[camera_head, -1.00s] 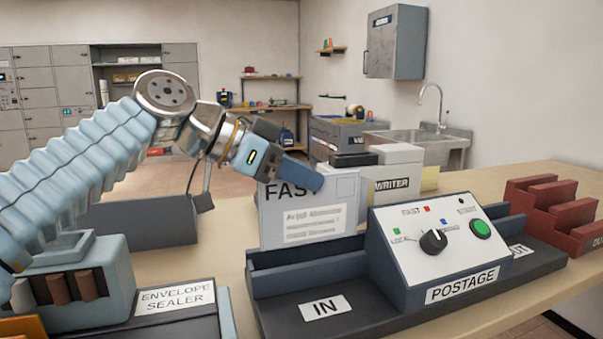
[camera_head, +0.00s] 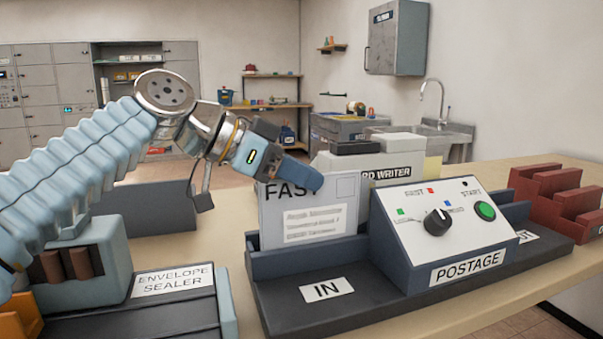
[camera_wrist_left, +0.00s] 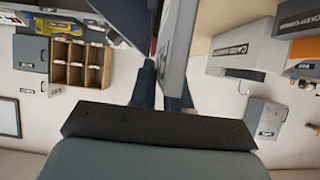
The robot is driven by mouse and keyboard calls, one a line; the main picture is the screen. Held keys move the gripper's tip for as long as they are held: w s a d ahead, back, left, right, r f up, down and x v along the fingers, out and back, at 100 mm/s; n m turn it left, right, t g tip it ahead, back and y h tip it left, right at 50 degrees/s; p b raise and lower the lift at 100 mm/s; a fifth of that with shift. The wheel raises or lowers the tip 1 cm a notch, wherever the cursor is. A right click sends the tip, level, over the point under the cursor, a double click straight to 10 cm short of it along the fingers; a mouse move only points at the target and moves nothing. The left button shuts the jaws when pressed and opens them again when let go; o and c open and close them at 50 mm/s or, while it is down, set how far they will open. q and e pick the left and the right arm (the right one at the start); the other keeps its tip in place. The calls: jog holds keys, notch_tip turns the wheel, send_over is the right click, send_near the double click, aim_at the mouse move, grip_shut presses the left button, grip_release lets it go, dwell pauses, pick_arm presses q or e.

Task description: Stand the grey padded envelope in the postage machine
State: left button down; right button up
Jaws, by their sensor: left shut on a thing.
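The grey padded envelope (camera_head: 338,190), marked FAST with a white address label, is upright at the IN side of the postage machine (camera_head: 400,275). Its lower edge is hidden behind the low dark blue wall of the machine's slot, so I cannot tell whether it touches the bottom. My left gripper (camera_head: 312,178) is shut on the envelope's upper part from above. In the left wrist view the envelope (camera_wrist_left: 181,45) runs up from between the fingers. My right gripper is not in view.
The envelope sealer (camera_head: 175,285) stands left of the postage machine. The card writer (camera_head: 405,165) is close behind it. A dark red rack (camera_head: 555,200) stands at the OUT end. The bench (camera_head: 490,305) has a bare strip along its front edge.

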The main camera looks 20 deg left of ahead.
pick_arm(q)
jog(key=shift+f, duration=0.1)
notch_tip(320, 180, down, 3)
jog(key=b, duration=0.3)
dwell(0.3)
jog(key=c, duration=1)
grip_release()
